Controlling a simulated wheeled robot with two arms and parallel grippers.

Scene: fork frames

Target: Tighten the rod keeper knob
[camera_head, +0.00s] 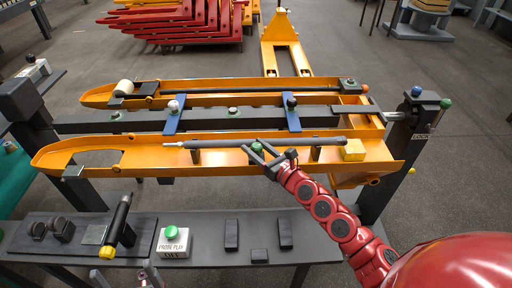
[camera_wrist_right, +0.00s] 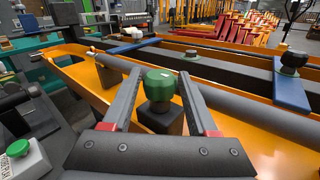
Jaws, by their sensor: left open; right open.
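The green rod keeper knob (camera_head: 257,147) sits on a dark block beside the long grey rod (camera_head: 205,143), on the near orange fork (camera_head: 75,154). My right gripper (camera_head: 254,149) is open at the knob. In the right wrist view the green knob (camera_wrist_right: 159,84) stands upright between the two dark fingers of the right gripper (camera_wrist_right: 161,77), with a small gap visible on each side. I cannot tell how tight the knob is.
A dark shelf (camera_head: 200,215) in front holds a green button box (camera_head: 173,241), a black cylindrical tool (camera_head: 120,222) and several small dark blocks. Blue straps (camera_head: 174,115) with knobs cross the middle beam. A yellow block (camera_head: 353,150) sits near the rod's right end.

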